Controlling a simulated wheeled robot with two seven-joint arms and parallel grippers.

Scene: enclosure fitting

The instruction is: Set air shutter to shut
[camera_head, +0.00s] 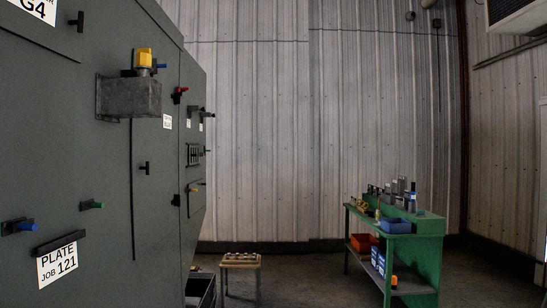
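A grey-green enclosure (90,170) fills the left of the view. On its far panels is a small slatted fitting (193,155) that may be the air shutter; it is too small and angled to tell whether it is open or shut. Below it is a small framed fitting (195,188) with a yellow knob. A blue-tipped handle (20,227), a green-tipped one (92,205) and a red-tipped one (180,91) stick out of the enclosure. Neither of my grippers is in view.
A grey metal box (130,97) with a yellow-topped part (143,57) juts from the enclosure. A stool (241,261) and a dark crate (200,288) stand near its foot. A green workbench (427,255) stands right. Floor between stool and bench is clear.

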